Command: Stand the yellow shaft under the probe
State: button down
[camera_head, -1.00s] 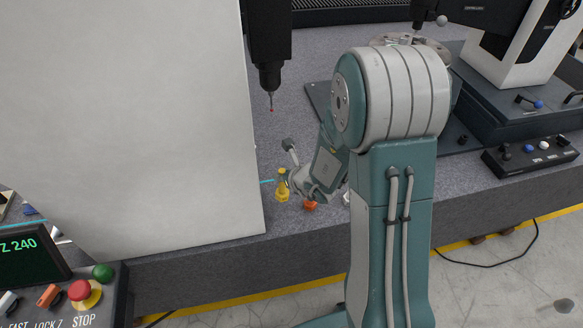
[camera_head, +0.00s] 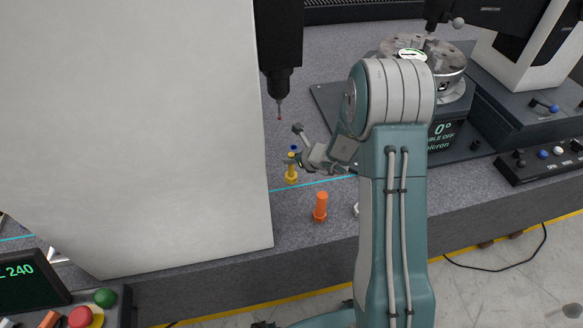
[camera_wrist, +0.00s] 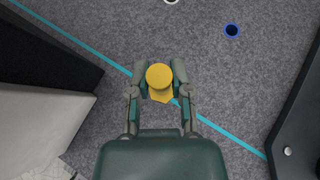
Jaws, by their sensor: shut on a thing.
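The yellow shaft (camera_head: 291,175) is upright, with a round head and a wider foot. My gripper (camera_head: 294,160) is shut on it near its upper part. In the wrist view the shaft's round yellow top (camera_wrist: 159,76) sits between the two fingers (camera_wrist: 160,84). I cannot tell whether its foot touches the granite. The probe (camera_head: 279,108), a thin stylus with a red tip, hangs from the black head (camera_head: 277,50), above and a little left of the shaft in the head view.
A cyan line (camera_head: 310,184) crosses the granite by the shaft. An orange shaft (camera_head: 320,206) stands in front. A blue round piece (camera_wrist: 231,30) lies beyond. The large pale column (camera_head: 140,130) is close on the left; a rotary table (camera_head: 440,70) stands right.

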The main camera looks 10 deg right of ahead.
aim_at(292, 175)
jog(key=shift+f, duration=1.8)
jog(key=c, duration=0.5)
grip_release()
jog(key=shift+f, duration=0.1)
jog(key=shift+c, duration=0.2)
